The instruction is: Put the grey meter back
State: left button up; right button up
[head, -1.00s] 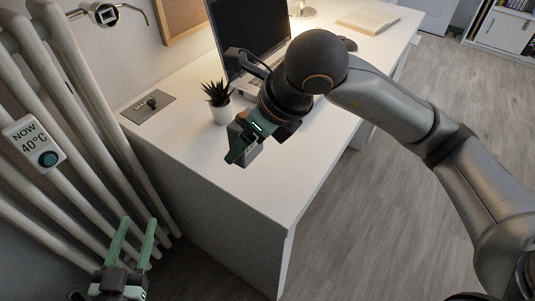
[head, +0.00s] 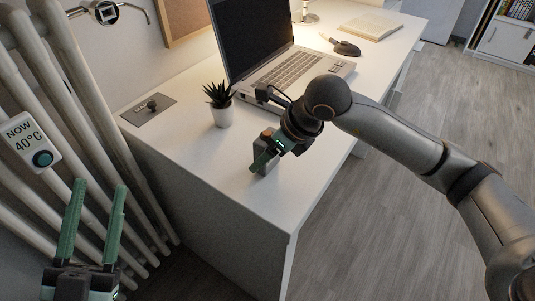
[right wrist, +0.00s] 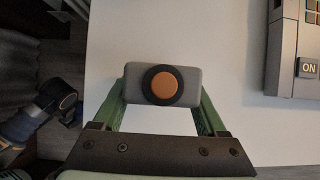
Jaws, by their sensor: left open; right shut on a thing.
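The grey meter, a small grey block (right wrist: 195,83) with a round orange button in a black ring, is between the fingers of my right gripper (right wrist: 162,102) in the right wrist view. My right gripper (head: 264,160) is shut on it, over the front part of the white desk in the head view; the meter is mostly hidden there. I cannot tell whether it touches the desktop. My left gripper (head: 93,210) is open and empty at the lower left, in front of the radiator.
A "NOW 40°C" display (head: 25,140) is on the radiator (head: 75,100). The front desktop is mostly clear.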

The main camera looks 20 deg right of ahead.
pick_arm(q)
jog(key=shift+s+d+r+m+h, duration=0.1)
jog(key=shift+s+r+m+h, duration=0.25)
jog(key=shift+r+h, duration=0.15)
pick_arm(e)
jog(key=shift+f, duration=0.1)
pick_arm(q)
jog(key=shift+r, duration=0.15)
pick_arm(e)
jog(key=o, duration=1.5)
